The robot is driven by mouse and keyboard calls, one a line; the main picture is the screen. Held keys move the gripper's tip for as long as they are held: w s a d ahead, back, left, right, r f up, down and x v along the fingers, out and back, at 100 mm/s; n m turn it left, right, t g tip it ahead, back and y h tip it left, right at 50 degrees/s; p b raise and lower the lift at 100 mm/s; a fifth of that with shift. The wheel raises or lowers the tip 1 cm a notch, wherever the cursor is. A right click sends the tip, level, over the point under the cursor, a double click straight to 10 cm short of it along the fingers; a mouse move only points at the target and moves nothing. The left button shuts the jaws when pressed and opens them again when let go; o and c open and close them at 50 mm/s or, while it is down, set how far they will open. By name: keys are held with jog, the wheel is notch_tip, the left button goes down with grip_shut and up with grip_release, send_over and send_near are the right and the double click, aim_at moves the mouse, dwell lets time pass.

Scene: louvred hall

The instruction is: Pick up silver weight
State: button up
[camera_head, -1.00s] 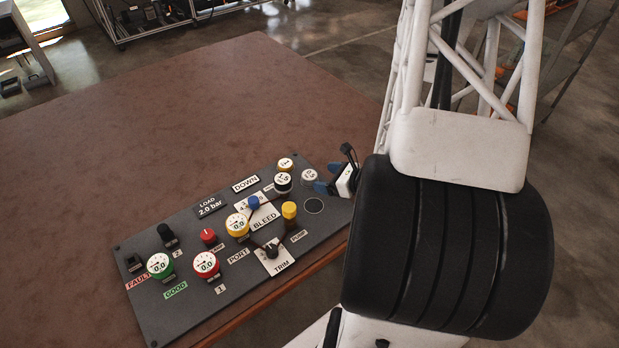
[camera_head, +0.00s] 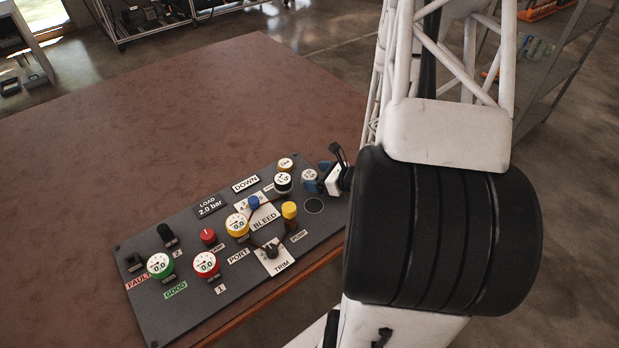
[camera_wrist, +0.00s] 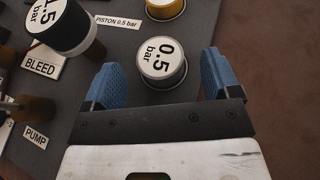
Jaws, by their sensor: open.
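The silver weight (camera_wrist: 162,62) is a short metal cylinder with a white top marked 0.5 bar. It stands upright on the dark panel in the wrist view, between and slightly beyond my gripper's two blue fingers. My gripper (camera_wrist: 165,85) is open, with a finger on each side of the weight and a gap to each. In the head view the silver weight (camera_head: 308,175) is partly hidden by my gripper (camera_head: 318,182) at the panel's right end.
The dark panel (camera_head: 190,300) lies on a brown table (camera_head: 150,130). A black weight marked 1.5 (camera_wrist: 62,25) and a yellow weight (camera_wrist: 165,8) stand close by. A yellow PUMP knob (camera_head: 289,211), a BLEED plate and several gauges fill the panel leftward.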

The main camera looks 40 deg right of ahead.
jog(key=shift+x, duration=1.1)
jog(key=c, duration=1.1)
jog(key=shift+r, duration=0.15)
jog(key=shift+r, duration=1.15)
jog(key=s+a, duration=0.2)
jog(key=s, duration=0.2)
jog(key=s+a+r, duration=0.1)
jog(key=s+a, duration=0.2)
jog(key=s, duration=0.2)
jog(key=s+a+r, duration=0.1)
jog(key=s+a, duration=0.1)
jog(key=s, duration=0.3)
jog(key=shift+s+a+r, duration=0.1)
jog(key=shift+a+r, duration=0.05)
